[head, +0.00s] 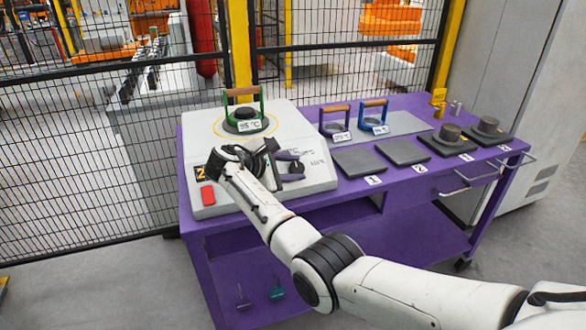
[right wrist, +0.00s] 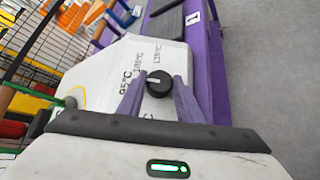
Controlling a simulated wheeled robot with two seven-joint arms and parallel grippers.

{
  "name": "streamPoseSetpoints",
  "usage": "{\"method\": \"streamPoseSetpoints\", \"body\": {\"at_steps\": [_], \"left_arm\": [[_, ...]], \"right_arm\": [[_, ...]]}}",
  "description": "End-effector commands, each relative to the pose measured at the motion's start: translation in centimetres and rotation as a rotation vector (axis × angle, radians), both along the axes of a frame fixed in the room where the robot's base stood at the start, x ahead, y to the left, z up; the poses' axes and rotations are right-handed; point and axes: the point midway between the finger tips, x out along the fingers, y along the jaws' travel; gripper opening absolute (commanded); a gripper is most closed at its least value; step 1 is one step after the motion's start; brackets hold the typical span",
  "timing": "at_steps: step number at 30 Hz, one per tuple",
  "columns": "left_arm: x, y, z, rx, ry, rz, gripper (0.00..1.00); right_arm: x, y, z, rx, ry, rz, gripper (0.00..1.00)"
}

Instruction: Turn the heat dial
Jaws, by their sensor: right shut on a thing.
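The heat dial (right wrist: 159,84) is a round black knob with a white mark, on the sloped front of a light grey heater unit (head: 205,140). Printed temperatures, 95°C and 105°C among them, stand beside it; the rest are hard to read. In the right wrist view the white mark points to the picture's left. My right gripper (right wrist: 158,98) is shut on the dial, one finger on each side of it. In the head view the right gripper (head: 291,167) reaches over the unit's front and partly hides the dial. My left gripper is out of view.
A green-framed holder (head: 245,112) stands on the heater, with a red button (head: 208,194) at front left. A mesh fence (head: 90,160) stands behind.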

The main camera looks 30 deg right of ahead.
Motion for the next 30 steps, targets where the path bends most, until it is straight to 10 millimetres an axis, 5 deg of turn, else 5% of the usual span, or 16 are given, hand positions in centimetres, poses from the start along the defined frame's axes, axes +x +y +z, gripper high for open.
{"method": "streamPoseSetpoints", "body": {"at_steps": [2, 3, 6, 17, 30], "left_arm": [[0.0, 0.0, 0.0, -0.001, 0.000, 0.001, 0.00], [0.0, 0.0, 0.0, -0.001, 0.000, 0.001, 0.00], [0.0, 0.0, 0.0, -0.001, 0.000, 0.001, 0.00], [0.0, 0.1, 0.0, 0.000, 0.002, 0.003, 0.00], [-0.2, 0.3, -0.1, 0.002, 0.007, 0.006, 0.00]], "right_arm": [[0.0, -0.1, -0.1, 0.001, 0.001, -0.001, 0.10], [0.0, -0.1, -0.1, 0.000, 0.001, -0.001, 0.36], [0.0, -0.1, -0.1, 0.000, 0.001, -0.001, 0.51], [-0.1, 0.4, 0.2, -0.001, -0.001, 0.001, 0.51], [-1.9, 6.9, 3.9, 0.001, -0.001, 0.002, 0.51]]}}
